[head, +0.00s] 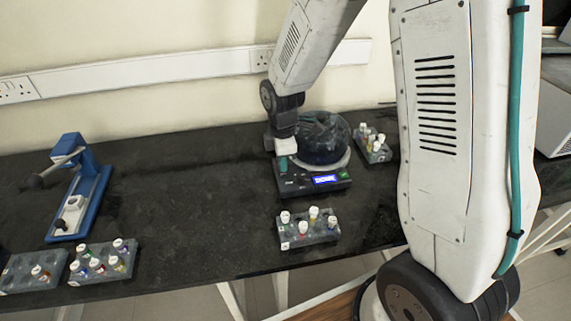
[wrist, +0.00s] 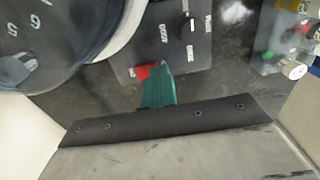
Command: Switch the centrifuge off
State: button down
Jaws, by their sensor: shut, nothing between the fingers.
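The centrifuge is a dark unit with a round clear-domed bowl (head: 322,138) and a sloped front panel (head: 298,187) with a lit blue display (head: 325,179). A small green spot (head: 342,175) shows right of the display. In the wrist view, the panel (wrist: 125,62) carries a black knob (wrist: 188,28) with printed labels and a red switch (wrist: 143,72). My gripper (head: 283,166) is over the panel's left part, its teal fingertips shut and empty. In the wrist view the fingertips (wrist: 160,70) are right beside the red switch and partly hide it. I cannot tell whether they touch it.
A vial rack (head: 308,235) stands in front of the centrifuge and another rack (head: 373,147) behind right. A blue press-like device (head: 88,195) and vial racks (head: 103,265) are at the left. The bench (head: 190,190) between is clear.

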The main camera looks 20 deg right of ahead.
jog(key=shift+r, duration=2.45)
jog(key=shift+s+f+m, duration=0.1)
jog(key=shift+s+m, duration=0.3)
jog(key=shift+m, duration=0.5)
jog(key=s+m, duration=0.1)
jog(key=s+m+g, duration=0.1)
jog(key=s+r, duration=0.1)
jog(key=shift+s+d+m+g, duration=0.3)
jog(key=shift+m, duration=0.1)
jog(key=s+d+r+m+t, duration=0.2)
jog(key=s+r+m, duration=0.9)
jog(key=s+r, duration=0.6)
jog(key=shift+s+d+r+t, duration=0.3)
jog(key=shift+s+d, duration=0.6)
jog(key=shift+s, duration=1.3)
jog(key=shift+f, duration=0.1)
